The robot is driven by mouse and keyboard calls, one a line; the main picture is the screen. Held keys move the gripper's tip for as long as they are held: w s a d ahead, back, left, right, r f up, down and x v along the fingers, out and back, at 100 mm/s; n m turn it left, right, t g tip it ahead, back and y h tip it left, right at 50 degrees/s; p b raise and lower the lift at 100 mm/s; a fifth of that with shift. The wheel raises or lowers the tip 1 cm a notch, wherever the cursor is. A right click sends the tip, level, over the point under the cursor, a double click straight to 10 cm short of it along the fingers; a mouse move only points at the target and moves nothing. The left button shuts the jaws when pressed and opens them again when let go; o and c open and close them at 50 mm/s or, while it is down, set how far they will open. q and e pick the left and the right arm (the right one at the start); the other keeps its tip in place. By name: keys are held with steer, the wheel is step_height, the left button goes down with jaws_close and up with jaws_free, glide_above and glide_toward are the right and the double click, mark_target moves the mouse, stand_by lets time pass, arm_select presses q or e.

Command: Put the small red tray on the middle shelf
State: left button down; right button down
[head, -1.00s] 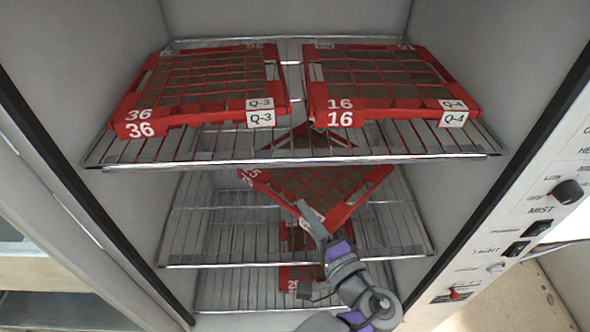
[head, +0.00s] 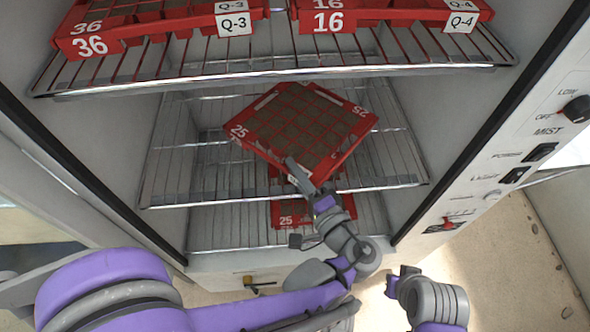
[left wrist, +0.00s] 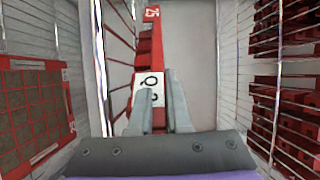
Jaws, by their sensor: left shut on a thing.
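The small red tray (head: 300,125), marked 25 and filled with brown cells, is inside the cabinet between the top shelf and the middle shelf (head: 165,203). It is turned diagonally, one corner towards me. My left gripper (head: 301,176) is shut on the tray's near edge, by a white label. In the left wrist view the tray's red edge (left wrist: 146,50) stands between the fingers (left wrist: 158,112). I cannot tell whether the tray touches the middle shelf wires. My right gripper (head: 398,281) shows at the bottom right; its jaws are unclear.
The top shelf (head: 280,72) holds two large red trays, marked 36 (head: 130,38) and 16 (head: 390,17). Another red tray (head: 287,214) marked 25 is on the bottom shelf. The middle shelf's left and right sides look clear. The control panel (head: 530,140) is on the right.

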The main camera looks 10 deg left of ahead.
arm_select(q)
steer(key=c, duration=0.9)
jaws_free()
steer(key=shift+o, duration=0.2)
steer(key=shift+r, duration=0.15)
